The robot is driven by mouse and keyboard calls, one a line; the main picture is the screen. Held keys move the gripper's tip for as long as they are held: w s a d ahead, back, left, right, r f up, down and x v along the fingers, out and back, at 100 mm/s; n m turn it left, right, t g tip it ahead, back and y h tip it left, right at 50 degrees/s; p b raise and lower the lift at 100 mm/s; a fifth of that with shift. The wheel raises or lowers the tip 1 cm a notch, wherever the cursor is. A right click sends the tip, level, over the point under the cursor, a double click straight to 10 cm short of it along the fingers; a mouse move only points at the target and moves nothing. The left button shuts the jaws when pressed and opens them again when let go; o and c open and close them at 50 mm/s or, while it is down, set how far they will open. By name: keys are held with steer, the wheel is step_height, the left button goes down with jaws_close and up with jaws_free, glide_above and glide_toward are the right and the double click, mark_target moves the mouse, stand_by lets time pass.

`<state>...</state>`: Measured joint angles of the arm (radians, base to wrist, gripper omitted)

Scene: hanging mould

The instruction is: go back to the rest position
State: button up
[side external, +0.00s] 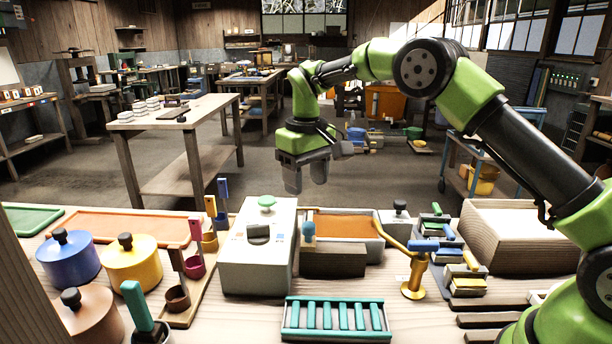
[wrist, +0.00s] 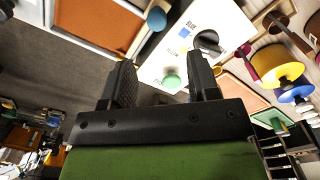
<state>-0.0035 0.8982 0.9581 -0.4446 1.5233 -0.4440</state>
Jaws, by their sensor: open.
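My gripper (side external: 306,178) hangs in the air above and behind the bench, with its fingers pointing down. In the wrist view my gripper (wrist: 165,85) shows two dark fingers apart, with nothing between them. A white box (side external: 258,250) with a green knob (side external: 267,203) on top stands on the bench below and in front of the gripper. The same white box (wrist: 190,45) lies beyond the fingertips in the wrist view. To its right is an open tray of orange-brown material (side external: 343,225). No hanging mould can be made out for certain.
A blue pot (side external: 68,258), a yellow pot (side external: 133,263) and a brown pot (side external: 90,315) stand at left. A teal slatted rack (side external: 335,318) lies in front. The air around the gripper is clear.

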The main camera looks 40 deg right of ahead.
steer(key=shift+r, duration=0.3)
steer(key=shift+r, duration=0.1)
steer(key=s+a+r+m+t+y, duration=0.1)
steer(key=s+r+t, duration=0.2)
steer(key=s+r, duration=0.85)
steer(key=s+a+m+t+y, duration=0.1)
steer(key=s+m+t, duration=0.2)
steer(key=s, duration=1.3)
steer(key=shift+a+f+t, duration=0.2)
steer(key=shift+a+t, duration=0.05)
steer(key=shift+t, duration=0.35)
